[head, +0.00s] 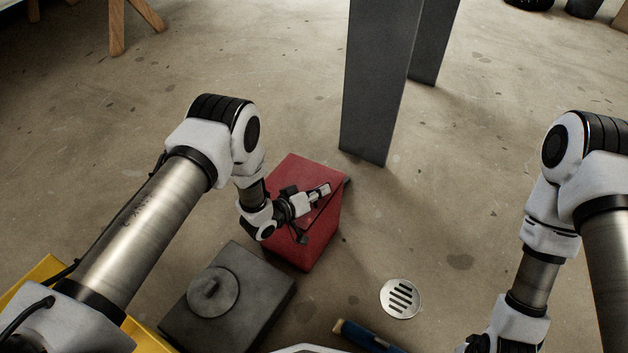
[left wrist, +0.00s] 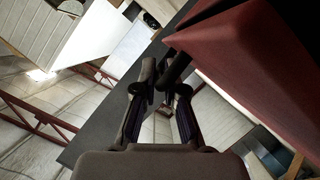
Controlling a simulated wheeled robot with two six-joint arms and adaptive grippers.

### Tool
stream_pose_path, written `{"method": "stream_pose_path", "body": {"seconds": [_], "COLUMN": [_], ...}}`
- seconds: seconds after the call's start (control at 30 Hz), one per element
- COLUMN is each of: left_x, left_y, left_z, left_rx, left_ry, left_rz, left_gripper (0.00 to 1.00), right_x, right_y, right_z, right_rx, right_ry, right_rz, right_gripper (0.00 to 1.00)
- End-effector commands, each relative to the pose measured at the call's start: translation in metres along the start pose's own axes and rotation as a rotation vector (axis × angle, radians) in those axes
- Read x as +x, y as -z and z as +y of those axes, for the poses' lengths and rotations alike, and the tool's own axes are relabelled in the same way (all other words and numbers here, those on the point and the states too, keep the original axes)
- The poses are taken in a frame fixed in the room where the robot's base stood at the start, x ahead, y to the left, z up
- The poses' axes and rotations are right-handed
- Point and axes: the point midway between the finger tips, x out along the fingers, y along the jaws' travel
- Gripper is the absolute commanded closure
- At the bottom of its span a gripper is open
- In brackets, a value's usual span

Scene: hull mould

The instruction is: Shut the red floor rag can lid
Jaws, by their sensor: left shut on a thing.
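The red floor rag can (head: 318,240) stands on the concrete floor in the middle of the head view. Its red lid (head: 292,172) is partly covered by my left gripper (head: 322,190), which lies across the top. In the left wrist view the red can (left wrist: 250,60) fills the upper right. There my left fingers (left wrist: 165,82) are closed together around a small dark part beside the red metal, which looks like part of the lid. How far the lid stands open is hard to tell. My right gripper (head: 476,345) is mostly cut off at the bottom edge.
A dark grey box with a round cap (head: 250,320) stands left of and nearer than the can. A grey steel post (head: 375,90) rises behind it. A round floor drain (head: 401,298) and a blue object (head: 372,336) lie to the right.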

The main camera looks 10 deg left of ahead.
Motion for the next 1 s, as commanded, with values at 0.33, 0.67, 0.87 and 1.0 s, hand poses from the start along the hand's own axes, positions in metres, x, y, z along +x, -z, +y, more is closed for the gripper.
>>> {"method": "stream_pose_path", "body": {"seconds": [0.33, 0.67, 0.87, 1.0], "left_x": [0.008, 0.009, 0.008, 0.008], "left_y": [-0.017, -0.018, -0.018, -0.018], "left_z": [-0.009, -0.010, -0.010, -0.010], "left_rx": [-0.005, -0.006, -0.006, -0.006], "left_ry": [-0.004, -0.004, -0.004, -0.004], "left_rz": [0.001, 0.001, 0.000, 0.001], "left_gripper": [1.00, 1.00, 0.79, 0.79], "right_x": [0.006, 0.006, 0.006, 0.006], "right_y": [0.000, 0.000, 0.000, 0.000], "right_z": [0.000, 0.000, 0.000, 0.000], "right_rx": [0.000, 0.000, 0.000, 0.000], "right_ry": [0.000, 0.000, 0.000, 0.000], "right_rz": [0.000, 0.000, 0.000, 0.000], "right_gripper": [0.20, 0.20, 0.20, 0.20]}}
